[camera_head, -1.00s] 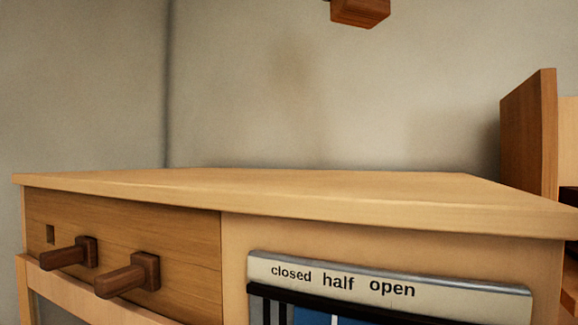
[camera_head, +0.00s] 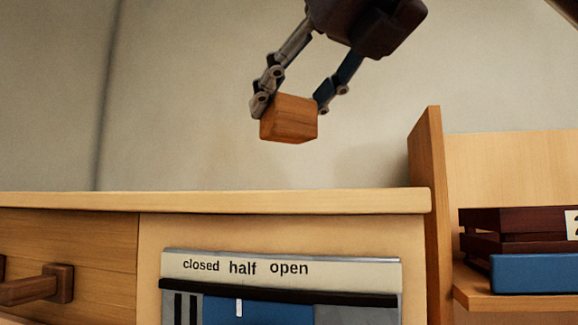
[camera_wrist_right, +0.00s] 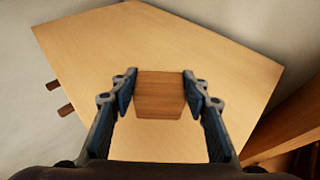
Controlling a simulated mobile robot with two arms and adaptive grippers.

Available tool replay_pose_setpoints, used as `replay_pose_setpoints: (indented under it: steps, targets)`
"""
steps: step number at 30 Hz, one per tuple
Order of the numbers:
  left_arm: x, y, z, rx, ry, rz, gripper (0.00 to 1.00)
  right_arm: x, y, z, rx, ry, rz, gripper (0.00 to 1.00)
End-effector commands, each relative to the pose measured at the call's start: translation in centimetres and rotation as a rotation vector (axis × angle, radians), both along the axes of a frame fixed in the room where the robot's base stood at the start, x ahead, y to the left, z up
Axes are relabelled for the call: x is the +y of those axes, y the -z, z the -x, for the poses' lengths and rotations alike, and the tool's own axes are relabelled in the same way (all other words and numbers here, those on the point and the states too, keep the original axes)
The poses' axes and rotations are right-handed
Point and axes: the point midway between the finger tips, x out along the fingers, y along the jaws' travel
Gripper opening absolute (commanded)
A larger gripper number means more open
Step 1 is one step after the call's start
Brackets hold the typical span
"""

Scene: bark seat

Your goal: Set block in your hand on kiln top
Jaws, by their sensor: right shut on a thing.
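My right gripper (camera_head: 291,97) is shut on a wooden block (camera_head: 289,119) and holds it in the air above the kiln. In the right wrist view the block (camera_wrist_right: 160,94) sits between both finger pads of the gripper (camera_wrist_right: 159,90), with the pale kiln top (camera_wrist_right: 100,50) beneath it. The kiln top (camera_head: 250,203) shows almost edge-on in the head view, below the block with a clear gap. The kiln front carries a strip (camera_head: 280,267) reading closed, half, open. My left gripper is not in view.
A wooden upright panel (camera_head: 428,170) rises at the right end of the kiln top. Beyond it, a shelf (camera_head: 510,298) holds a dark red slatted crate (camera_head: 500,231) and a blue item (camera_head: 530,274). A brown peg handle (camera_head: 40,287) juts from the front left. The visible kiln top is bare.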

Motion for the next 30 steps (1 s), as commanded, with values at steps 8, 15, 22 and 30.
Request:
replay_pose_setpoints:
  steps: [8,15,22,30]
  targets:
    - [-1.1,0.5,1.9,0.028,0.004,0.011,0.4,0.0,2.7,0.0,0.0,0.0,0.0,0.18]
    - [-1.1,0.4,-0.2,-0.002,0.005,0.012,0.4,0.0,4.9,-0.1,0.0,0.001,0.002,0.18]
    - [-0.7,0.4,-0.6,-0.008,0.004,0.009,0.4,0.0,6.4,0.0,0.001,0.0,0.0,0.18]
    - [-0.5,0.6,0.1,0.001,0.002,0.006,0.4,0.0,6.6,0.0,0.001,-0.001,-0.001,0.18]
